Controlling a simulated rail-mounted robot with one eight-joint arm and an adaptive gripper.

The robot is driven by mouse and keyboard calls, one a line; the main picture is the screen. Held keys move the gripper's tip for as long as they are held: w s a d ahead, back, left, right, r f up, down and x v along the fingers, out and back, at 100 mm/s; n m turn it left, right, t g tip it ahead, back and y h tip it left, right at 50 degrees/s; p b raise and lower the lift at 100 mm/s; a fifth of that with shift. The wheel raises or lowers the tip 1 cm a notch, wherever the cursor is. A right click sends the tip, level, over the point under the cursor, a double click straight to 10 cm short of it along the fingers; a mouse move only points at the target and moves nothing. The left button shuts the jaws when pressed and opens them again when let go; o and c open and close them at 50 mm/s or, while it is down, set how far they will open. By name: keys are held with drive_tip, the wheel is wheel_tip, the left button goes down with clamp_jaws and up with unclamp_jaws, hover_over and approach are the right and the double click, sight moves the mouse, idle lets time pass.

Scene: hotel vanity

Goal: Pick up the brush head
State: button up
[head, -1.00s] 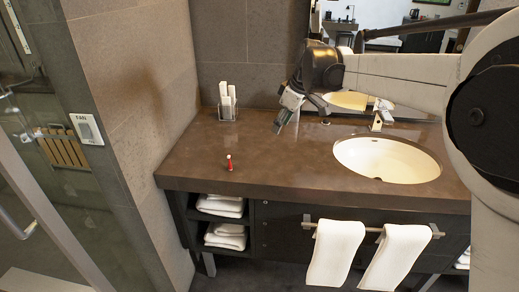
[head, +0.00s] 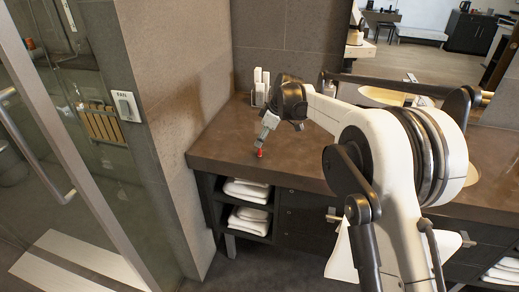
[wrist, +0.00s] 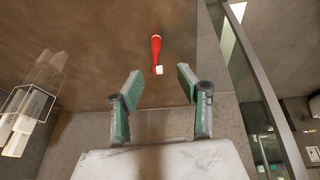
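I cannot tell whether a finger touches the brush head.
A clear holder with white items (head: 260,87) stands at the back left of the counter; it also shows at the left of the wrist view (wrist: 28,108). A tiled wall (head: 175,100) borders the counter's left side. Folded towels (head: 247,190) sit on shelves below.

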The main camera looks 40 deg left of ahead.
sight(257, 156)
drive_tip(key=shift+d+p+x, duration=0.2)
drive_tip(key=shift+p+x, duration=0.15)
drive_tip(key=shift+x, duration=3.3)
drive_tip(key=shift+w+d+f, duration=0.1)
drive_tip(key=shift+w, duration=0.15)
drive_tip(key=shift+c, duration=0.5)
drive_tip(key=c, duration=0.7)
